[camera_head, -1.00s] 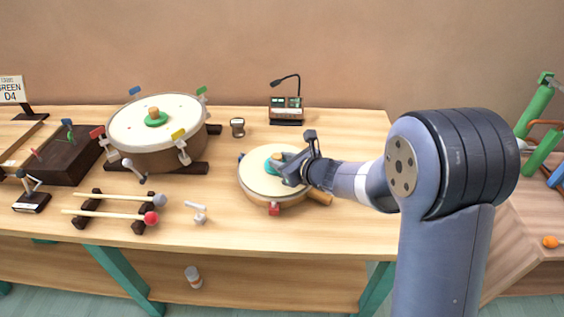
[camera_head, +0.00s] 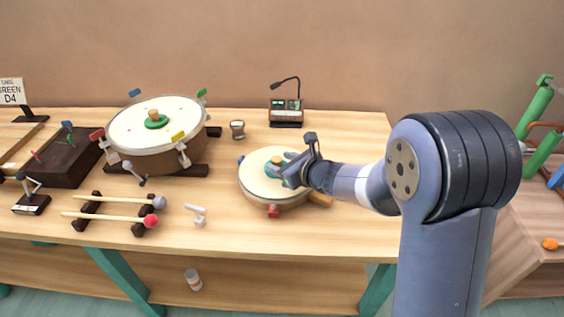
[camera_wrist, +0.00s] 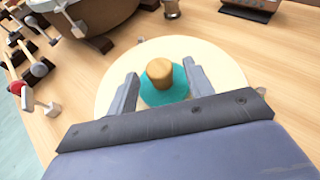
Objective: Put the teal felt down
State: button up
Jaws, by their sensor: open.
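The teal felt (camera_wrist: 165,93) is a round pad with a wooden knob (camera_wrist: 160,71) on top. It rests on the pale head of the small round drum (camera_wrist: 215,60), a little off its middle. In the head view the felt (camera_head: 272,168) is partly hidden by my gripper (camera_head: 285,170). My gripper is open, with one finger on each side of the knob, as the wrist view (camera_wrist: 160,85) shows. Both fingers appear apart from the knob. How close the fingertips are to the drum head cannot be told.
A large drum (camera_head: 155,160) with a green felt (camera_head: 156,122) stands to the left. Mallets (camera_head: 110,216) lie on a dark rack at the front. A device with a bent lamp (camera_head: 286,112) is behind. The table (camera_head: 340,232) is clear to the front right.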

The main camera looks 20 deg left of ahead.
jog(key=v, duration=1.2)
jog(key=shift+w+a, duration=0.1)
jog(key=shift+a, duration=0.05)
jog(key=x, duration=1.2)
jog(key=shift+f, duration=0.2)
jog(key=shift+r, duration=1)
